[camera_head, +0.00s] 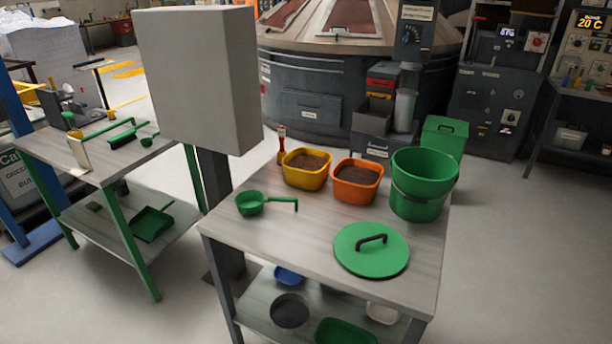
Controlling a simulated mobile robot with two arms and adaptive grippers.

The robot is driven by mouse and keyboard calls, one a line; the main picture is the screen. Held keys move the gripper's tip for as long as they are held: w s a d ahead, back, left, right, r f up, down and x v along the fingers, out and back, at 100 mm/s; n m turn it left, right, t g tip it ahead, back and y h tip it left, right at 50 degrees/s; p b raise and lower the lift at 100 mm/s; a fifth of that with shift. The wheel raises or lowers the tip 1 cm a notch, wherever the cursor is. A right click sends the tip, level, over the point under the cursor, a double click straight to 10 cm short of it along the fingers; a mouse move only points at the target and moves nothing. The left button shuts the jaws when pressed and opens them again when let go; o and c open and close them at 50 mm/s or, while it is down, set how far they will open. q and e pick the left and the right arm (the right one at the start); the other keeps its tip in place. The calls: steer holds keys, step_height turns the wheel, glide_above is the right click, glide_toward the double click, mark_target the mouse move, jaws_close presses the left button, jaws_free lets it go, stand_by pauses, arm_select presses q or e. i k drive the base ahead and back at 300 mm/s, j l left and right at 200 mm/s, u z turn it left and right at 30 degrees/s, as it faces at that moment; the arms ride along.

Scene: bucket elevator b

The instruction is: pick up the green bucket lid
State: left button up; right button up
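The green bucket lid (366,259) lies flat on the front right part of the table top (310,235), with its dark curved handle (371,240) facing up. The green bucket (422,186) stands upright and open at the table's back right corner, behind the lid. The lid and the bucket are apart. Neither of my grippers shows in the head view.
A green scoop (251,203) lies on the table's left side. A yellow tub (306,169) and an orange tub (356,181), both with brown contents, stand at the back. A grey box on a post (197,78) rises behind the table's left side. Another table (85,160) stands left.

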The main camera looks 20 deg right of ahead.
mark_target(370, 250)
steer(key=z, duration=1.35)
steer(key=u, duration=0.4)
